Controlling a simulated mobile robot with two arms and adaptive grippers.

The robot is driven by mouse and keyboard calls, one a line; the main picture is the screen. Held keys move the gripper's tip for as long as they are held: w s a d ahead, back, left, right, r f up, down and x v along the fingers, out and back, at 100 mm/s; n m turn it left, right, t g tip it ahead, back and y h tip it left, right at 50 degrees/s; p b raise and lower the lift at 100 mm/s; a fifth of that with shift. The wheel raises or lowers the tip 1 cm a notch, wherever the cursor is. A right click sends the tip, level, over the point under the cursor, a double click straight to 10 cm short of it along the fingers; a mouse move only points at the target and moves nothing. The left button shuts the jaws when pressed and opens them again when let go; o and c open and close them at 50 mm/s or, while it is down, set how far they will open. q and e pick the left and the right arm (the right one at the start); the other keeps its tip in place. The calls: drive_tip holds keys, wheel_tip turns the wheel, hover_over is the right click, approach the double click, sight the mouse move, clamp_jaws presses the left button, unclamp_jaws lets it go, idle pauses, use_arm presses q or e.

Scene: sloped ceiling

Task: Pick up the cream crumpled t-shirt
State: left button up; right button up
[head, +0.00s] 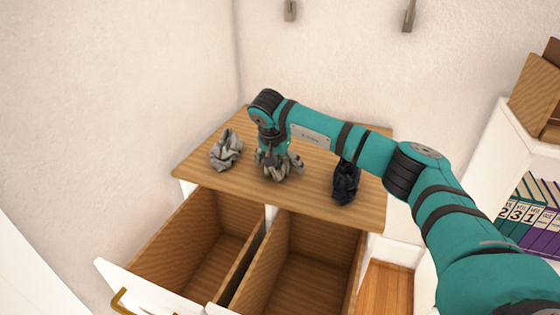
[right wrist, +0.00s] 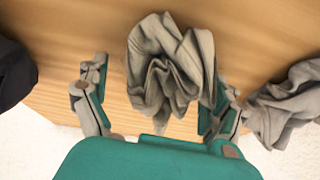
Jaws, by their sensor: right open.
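The cream crumpled t-shirt (head: 284,168) lies in a heap on the wooden top of the drawer unit, between two other crumpled cloths. My right gripper (head: 271,155) points down over it and hides part of it in the head view. In the right wrist view the cream t-shirt (right wrist: 166,72) lies between the two spread fingers of the right gripper (right wrist: 160,84). The right-hand finger is close against its edge and partly covered by cloth; I cannot tell whether they touch. A clear gap shows on the left-hand finger's side. My left gripper is not in view.
A grey crumpled cloth (head: 226,150) lies left on the wooden top (head: 313,190), a dark navy one (head: 346,182) right. Two empty drawers stand open below, the left (head: 205,245) and right (head: 305,265). A shelf with binders (head: 525,213) stands at right. Walls rise behind.

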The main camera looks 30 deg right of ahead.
drive_tip(key=c, duration=1.4)
drive_tip(key=shift+r, duration=0.15)
